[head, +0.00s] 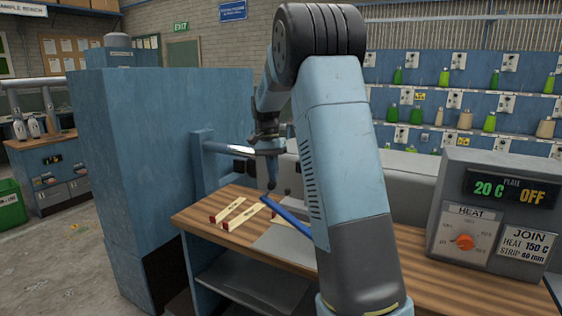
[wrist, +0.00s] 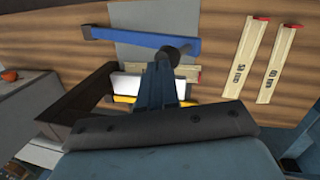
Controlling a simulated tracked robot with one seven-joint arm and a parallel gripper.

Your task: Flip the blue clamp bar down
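The blue clamp bar (head: 288,216) runs slantwise over the grey plate (head: 270,240) on the wooden bench. In the wrist view the bar (wrist: 128,40) crosses the plate (wrist: 130,17), with a dark round knob or tip (wrist: 178,51) in front of its right part. My gripper (head: 270,186) points down just above the bar's far end. In the wrist view my gripper's fingers (wrist: 166,66) look close together, with nothing seen between them. I cannot tell whether they touch the bar. My arm hides the bar's near end in the head view.
Cream strips with red ends (head: 227,210) lie left of the plate; two (wrist: 240,55) show at right in the wrist view. A grey control box (head: 495,205) reads 20 C and OFF, at the bench's right. A blue cabinet (head: 150,150) stands close on the left.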

